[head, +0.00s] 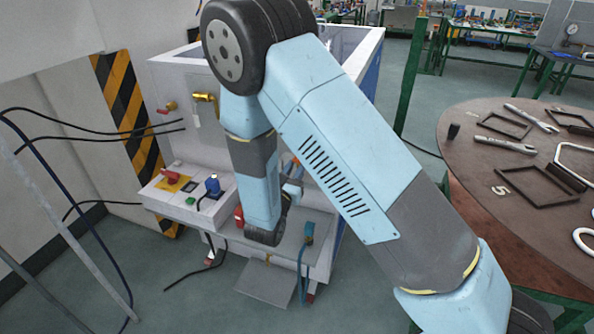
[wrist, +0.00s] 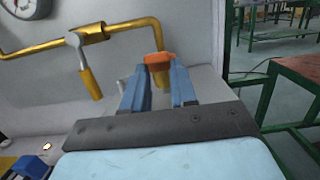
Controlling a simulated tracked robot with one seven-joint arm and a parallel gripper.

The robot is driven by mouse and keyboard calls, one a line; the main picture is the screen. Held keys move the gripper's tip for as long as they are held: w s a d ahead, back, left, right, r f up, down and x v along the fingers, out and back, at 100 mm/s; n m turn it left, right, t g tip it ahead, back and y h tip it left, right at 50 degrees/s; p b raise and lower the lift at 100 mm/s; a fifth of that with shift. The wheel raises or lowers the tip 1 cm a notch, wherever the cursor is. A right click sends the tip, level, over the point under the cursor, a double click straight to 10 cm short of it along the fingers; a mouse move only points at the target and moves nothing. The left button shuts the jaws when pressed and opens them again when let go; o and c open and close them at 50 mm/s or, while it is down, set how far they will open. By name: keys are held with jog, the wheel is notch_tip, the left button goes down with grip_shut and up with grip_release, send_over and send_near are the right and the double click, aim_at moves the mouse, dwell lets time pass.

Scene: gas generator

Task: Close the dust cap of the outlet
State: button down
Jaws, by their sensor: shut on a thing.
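My gripper (wrist: 159,73) shows in the wrist view as two blue fingers, shut on an orange cap (wrist: 157,58), which I take to be the dust cap. The outlet is the brass fitting (wrist: 157,40) at the end of the brass pipe; it meets the cap between the fingertips. Some brass also shows below the cap. The fingers hide the cap's sides, so I cannot tell whether it is seated over the opening.
A brass valve lever (wrist: 90,83) hangs left of the fingers, with a gauge (wrist: 27,5) at the upper left. A round table (head: 470,150) with tools stands to the right.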

jog(key=shift+d+f, duration=0.1)
jog(key=shift+d, duration=0.1)
jog(key=c, duration=1.2)
grip_release()
jog(key=shift+w, duration=0.15)
jog(key=o, duration=0.3)
jog(key=shift+a, duration=0.1)
jog(key=v, duration=1.3)
jog(key=shift+s+a, duration=0.1)
jog(key=shift+s, duration=0.3)
jog(key=shift+c, duration=0.2)
